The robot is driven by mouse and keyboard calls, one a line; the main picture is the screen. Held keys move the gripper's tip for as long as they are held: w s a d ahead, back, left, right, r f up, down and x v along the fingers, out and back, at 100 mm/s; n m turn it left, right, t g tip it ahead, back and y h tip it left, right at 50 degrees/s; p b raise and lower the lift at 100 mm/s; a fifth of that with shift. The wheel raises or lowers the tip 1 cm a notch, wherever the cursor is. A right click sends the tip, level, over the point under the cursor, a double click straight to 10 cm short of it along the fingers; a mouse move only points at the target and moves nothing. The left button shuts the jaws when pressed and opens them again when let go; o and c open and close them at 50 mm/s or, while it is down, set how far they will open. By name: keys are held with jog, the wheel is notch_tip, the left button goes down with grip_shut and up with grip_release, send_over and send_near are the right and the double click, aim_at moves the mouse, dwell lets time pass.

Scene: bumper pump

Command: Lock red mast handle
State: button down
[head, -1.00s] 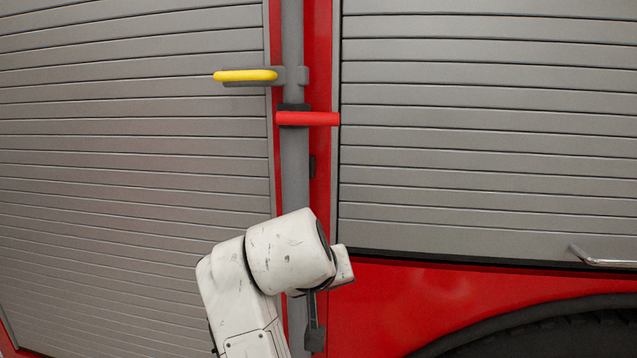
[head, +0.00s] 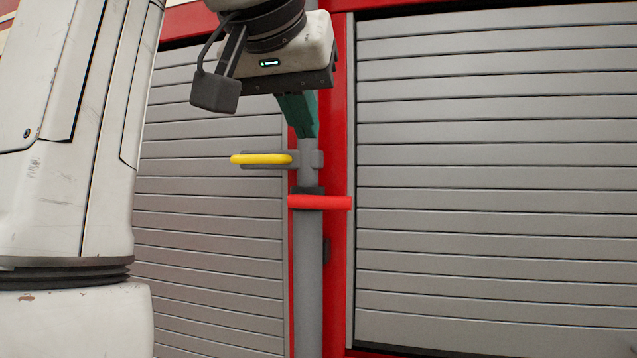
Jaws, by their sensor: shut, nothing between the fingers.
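The red mast handle (head: 320,202) is a short horizontal bar on a dark collar around the grey mast (head: 308,265). Its right end sticks out past the mast over the red panel edge. My gripper (head: 304,132) shows as teal fingers pointing down in front of the mast, above the red handle and apart from it in the picture. The fingers are shut and empty. The tip area overlaps the mast just above the yellow handle's bracket, so I cannot tell how far in front of it they are.
A yellow handle (head: 262,159) in a grey bracket sticks out left of the mast, above the red handle. Grey slatted shutters (head: 215,230) (head: 500,200) flank the mast. A red body strip (head: 340,260) runs behind it. My arm fills the left side.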

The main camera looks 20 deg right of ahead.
jog(key=shift+s+d+r, duration=0.1)
jog(key=shift+s+r, duration=0.2)
jog(key=shift+r, duration=0.25)
jog(key=shift+s+r, duration=0.3)
jog(key=shift+r, duration=0.25)
jog(key=p, duration=0.3)
send_over(320, 203)
jog(key=s, duration=0.3)
notch_tip(320, 203, down, 5)
jog(key=f, duration=0.2)
jog(key=w+f, duration=0.1)
jog(key=f, duration=0.1)
jog(key=shift+d+f+p, duration=0.15)
jog(key=shift+f+p, duration=0.1)
jog(key=shift+p, duration=0.15)
jog(key=shift+f, duration=0.1)
